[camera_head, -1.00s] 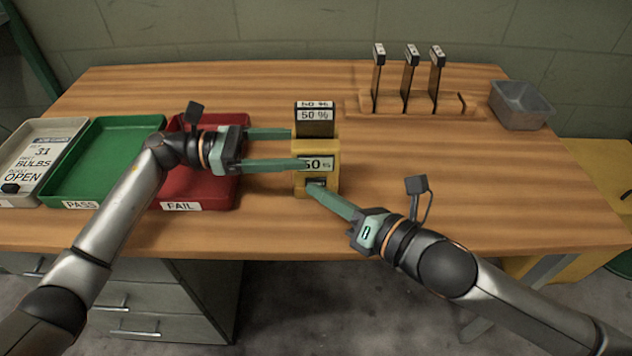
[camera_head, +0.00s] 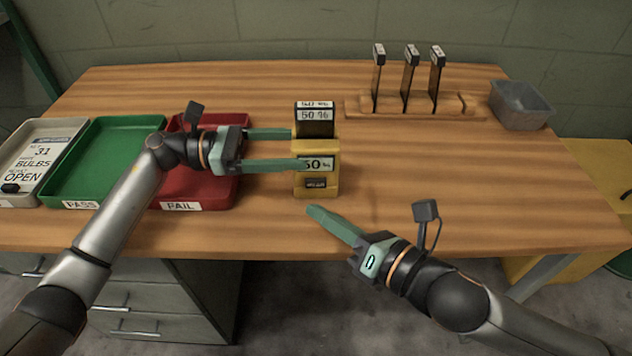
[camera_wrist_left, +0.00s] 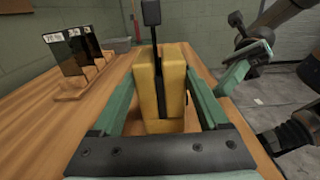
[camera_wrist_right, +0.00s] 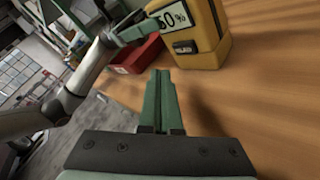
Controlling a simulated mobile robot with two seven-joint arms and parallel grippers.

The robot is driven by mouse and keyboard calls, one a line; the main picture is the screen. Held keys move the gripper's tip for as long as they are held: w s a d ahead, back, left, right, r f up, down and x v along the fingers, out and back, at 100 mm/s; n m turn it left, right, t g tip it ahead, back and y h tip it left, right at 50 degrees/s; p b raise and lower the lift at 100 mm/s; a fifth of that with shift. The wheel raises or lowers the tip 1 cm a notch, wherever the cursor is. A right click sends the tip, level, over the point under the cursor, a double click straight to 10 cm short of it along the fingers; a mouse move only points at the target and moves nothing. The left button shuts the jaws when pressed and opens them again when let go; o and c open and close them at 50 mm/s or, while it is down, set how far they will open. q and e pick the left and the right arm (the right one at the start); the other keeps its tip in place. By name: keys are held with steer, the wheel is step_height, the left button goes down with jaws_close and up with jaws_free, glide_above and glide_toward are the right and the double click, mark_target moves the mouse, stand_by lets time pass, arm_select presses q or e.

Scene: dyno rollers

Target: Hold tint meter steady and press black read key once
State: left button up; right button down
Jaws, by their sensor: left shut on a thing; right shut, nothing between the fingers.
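The yellow tint meter (camera_head: 330,178) stands upright on the bench, with a "50 %" label and a dark tint sample labelled 50 % (camera_head: 315,122) in its top. The meter also shows in the left wrist view (camera_wrist_left: 158,90) and the right wrist view (camera_wrist_right: 205,50). A small dark panel, seemingly the read key (camera_head: 316,183), is low on its front. My left gripper (camera_head: 296,150) is shut on the meter, one finger on the far side and one across the front. My right gripper (camera_head: 312,210) is shut and empty, just in front of the meter, apart from it.
A wooden rack (camera_head: 398,112) with several dark samples stands at the back right, beside a grey bin (camera_head: 522,105). On the left are a red FAIL tray (camera_head: 215,195), a green PASS tray (camera_head: 75,185) and a beige tray (camera_head: 40,130). The bench right of the meter is clear.

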steer(key=shift+s, duration=1.25)
arm_select(q)
steer(key=o, duration=0.9)
